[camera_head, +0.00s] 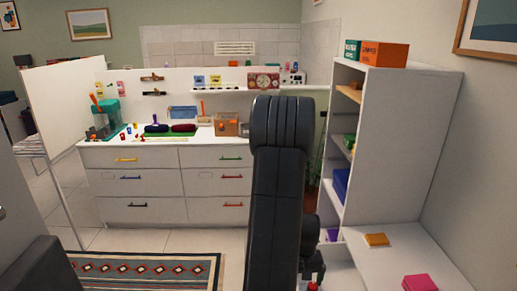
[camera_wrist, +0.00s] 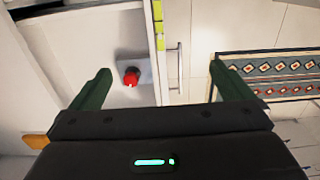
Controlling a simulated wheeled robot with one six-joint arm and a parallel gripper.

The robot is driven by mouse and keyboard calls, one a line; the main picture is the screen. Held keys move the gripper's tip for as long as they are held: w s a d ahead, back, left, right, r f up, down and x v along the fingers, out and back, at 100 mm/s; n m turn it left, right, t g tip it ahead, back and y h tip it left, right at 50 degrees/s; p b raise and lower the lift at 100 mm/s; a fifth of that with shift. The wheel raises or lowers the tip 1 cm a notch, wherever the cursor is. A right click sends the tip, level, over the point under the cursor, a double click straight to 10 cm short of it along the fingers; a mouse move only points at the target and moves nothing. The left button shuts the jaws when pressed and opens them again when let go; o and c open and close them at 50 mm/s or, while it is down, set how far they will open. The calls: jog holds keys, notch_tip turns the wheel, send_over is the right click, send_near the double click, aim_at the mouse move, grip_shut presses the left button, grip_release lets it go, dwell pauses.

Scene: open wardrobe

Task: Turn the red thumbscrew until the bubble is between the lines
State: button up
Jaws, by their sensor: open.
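The red thumbscrew (camera_wrist: 131,76) shows in the wrist view, on a pale grey plate on a white surface. It lies between the lines of my two dark green fingers, nearer the left one. My gripper (camera_wrist: 160,68) is open, and nothing is between its fingertips. An upright yellow-green strip with dark divisions (camera_wrist: 158,12) is on a pale edge right of the thumbscrew; it may be the level vial. I cannot make out a bubble or its lines. In the head view a small red spot (camera_head: 313,286) shows below my dark gripper, partly cut off.
A white shelf unit (camera_head: 390,150) stands right of my arm. An orange box (camera_head: 376,240) and a pink box (camera_head: 419,283) lie on its low surface. A drawer counter (camera_head: 165,180) stands behind. A patterned rug (camera_head: 145,268) lies on the floor. A vertical handle (camera_wrist: 179,68) stands right of the strip.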

notch_tip(320, 180, down, 7)
jog(key=b, duration=0.3)
jog(key=shift+r, duration=0.2)
notch_tip(320, 180, up, 7)
jog(key=p, duration=0.4)
jog(key=shift+f, duration=0.2)
